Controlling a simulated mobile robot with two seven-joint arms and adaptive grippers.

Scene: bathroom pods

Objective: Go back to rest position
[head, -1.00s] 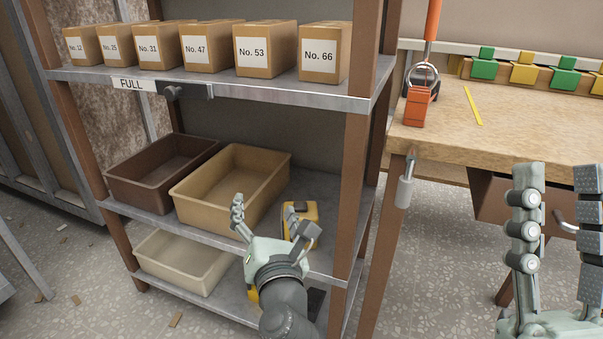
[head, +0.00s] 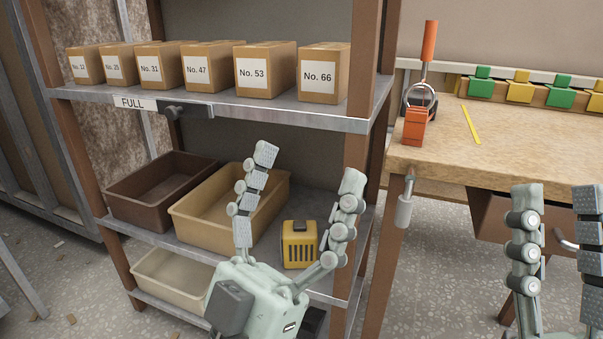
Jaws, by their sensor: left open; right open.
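My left gripper (head: 306,166) is open and empty, with its fingers spread and pointing up in front of the shelf unit. A yellow box-like device (head: 299,245) with dark slots stands on the middle shelf, seen between the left gripper's fingers and apart from them. My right gripper (head: 557,192) is open and empty, with its fingers upright in front of the workbench at the right edge. Its palm is below the picture.
The upper shelf (head: 270,109) holds several numbered cartons. A brown bin (head: 125,194) and a tan bin (head: 193,232) stand on the middle shelf, a cream bin (head: 160,282) below. The workbench (head: 440,163) bears an orange-handled tool (head: 416,127) and coloured clips.

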